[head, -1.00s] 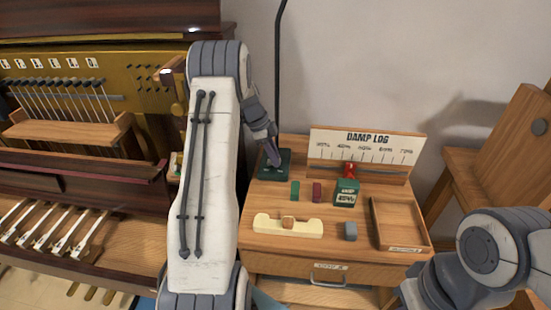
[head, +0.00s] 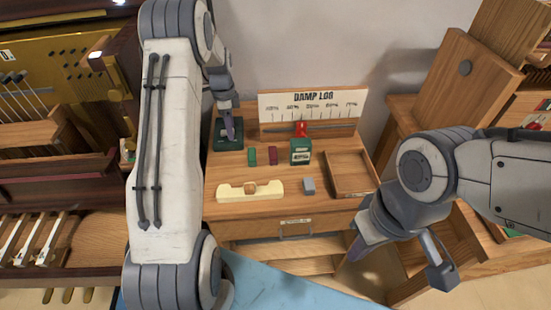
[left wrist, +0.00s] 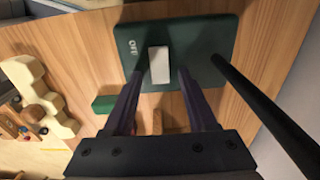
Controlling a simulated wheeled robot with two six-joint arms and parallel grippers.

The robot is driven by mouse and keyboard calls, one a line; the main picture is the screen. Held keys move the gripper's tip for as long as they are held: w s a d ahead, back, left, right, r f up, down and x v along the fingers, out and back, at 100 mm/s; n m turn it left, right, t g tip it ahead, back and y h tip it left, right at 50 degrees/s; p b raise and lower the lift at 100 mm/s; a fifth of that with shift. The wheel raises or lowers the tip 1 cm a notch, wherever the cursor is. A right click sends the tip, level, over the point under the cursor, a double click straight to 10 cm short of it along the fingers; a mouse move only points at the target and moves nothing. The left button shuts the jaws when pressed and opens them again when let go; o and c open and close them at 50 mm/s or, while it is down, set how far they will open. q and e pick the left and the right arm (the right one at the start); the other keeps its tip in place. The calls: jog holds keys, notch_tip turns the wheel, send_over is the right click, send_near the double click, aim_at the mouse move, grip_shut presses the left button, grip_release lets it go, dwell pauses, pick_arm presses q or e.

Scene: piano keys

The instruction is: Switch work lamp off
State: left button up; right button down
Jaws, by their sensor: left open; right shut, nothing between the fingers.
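The work lamp's dark green base (head: 228,143) stands at the back left of the wooden desk. In the left wrist view the base (left wrist: 211,38) carries a white switch (left wrist: 159,66) with an "OFF" label beside it. The lamp's black pole (left wrist: 265,100) rises from the base; its top is out of view. My left gripper (head: 231,133) is at the base. In the wrist view its open fingers (left wrist: 159,84) point at the switch, one on either side of it; contact cannot be told. My right gripper (head: 355,248) is shut and empty in front of the desk's right side.
The desk holds a green block (head: 252,157), a red block (head: 272,155), a green box (head: 300,153), a cream holder (head: 235,193), a grey block (head: 309,187) and a wooden tray (head: 350,195). A damp log board (head: 312,103) stands behind. A piano (head: 70,185) is at the left.

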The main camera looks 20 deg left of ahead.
pick_arm(q)
notch_tip(320, 180, up, 10)
jog(key=s+d+r+n+t+p, duration=0.2)
jog(key=s+d+n, duration=0.8)
jog(key=s+d, duration=1)
jog(key=d+r+p, duration=0.1)
jog(key=d, duration=0.2)
jog(key=shift+s+d, duration=0.25)
jog(key=shift+d, duration=0.05)
jog(key=shift+r, duration=0.1)
jog(key=s+d+r+m+g, duration=0.2)
jog(key=s+d, duration=0.6)
jog(key=s, duration=0.4)
jog(key=shift+s+d+r+m+h, duration=0.15)
jog(key=shift+d+r+m+h, duration=0.25)
jog(key=shift+r+m, duration=0.65)
jog(key=shift+f, duration=0.15)
